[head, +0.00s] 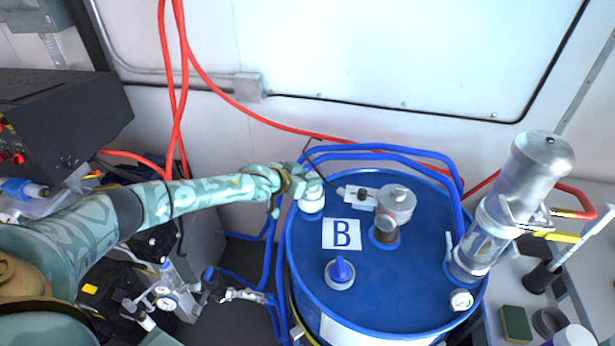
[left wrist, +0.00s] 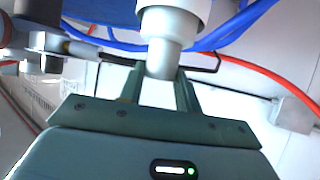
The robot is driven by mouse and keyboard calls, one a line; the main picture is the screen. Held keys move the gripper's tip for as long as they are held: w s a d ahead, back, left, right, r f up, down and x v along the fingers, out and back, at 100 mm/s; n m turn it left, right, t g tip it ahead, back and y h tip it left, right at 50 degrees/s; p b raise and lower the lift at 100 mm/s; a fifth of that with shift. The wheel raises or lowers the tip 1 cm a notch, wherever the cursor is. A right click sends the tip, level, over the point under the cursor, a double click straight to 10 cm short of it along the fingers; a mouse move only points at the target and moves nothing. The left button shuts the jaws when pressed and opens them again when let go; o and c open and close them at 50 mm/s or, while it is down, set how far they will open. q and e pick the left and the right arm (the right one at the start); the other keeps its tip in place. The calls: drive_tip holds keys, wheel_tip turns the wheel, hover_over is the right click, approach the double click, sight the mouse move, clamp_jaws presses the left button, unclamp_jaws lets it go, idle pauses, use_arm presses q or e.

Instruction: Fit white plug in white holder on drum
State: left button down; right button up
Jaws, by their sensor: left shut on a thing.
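A white stepped cylinder (head: 312,202), the white plug or the plug together with its holder, stands at the left back rim of the blue drum (head: 300,245). My left gripper (head: 304,182) is shut on its upper end. In the left wrist view, the narrower white plug (left wrist: 164,55) lies between the fingers of the left gripper (left wrist: 160,78). A wider white part (left wrist: 172,16) adjoins it on the drum side. I cannot tell where plug ends and holder begins, or how deep the plug sits. My right gripper is not in view.
The drum top carries a "B" label (head: 341,234), a blue-handled plug (head: 341,271), a metal fitting (head: 396,203) and a tall clear-and-metal cylinder (head: 508,200). Blue hoses (head: 375,150) curve behind the drum close to my left gripper. A red hose (head: 268,120) runs along the wall.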

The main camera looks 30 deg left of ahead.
use_arm(q)
drive_tip(key=shift+p, duration=0.35)
idle(0.6)
drive_tip(key=shift+f+b, duration=0.45)
drive_tip(key=shift+f, duration=0.1)
drive_tip(key=c, duration=1.3)
unclamp_jaws()
drive_tip(key=p+v, duration=1.1)
drive_tip(key=p, duration=0.1)
drive_tip(key=shift+s, duration=0.1)
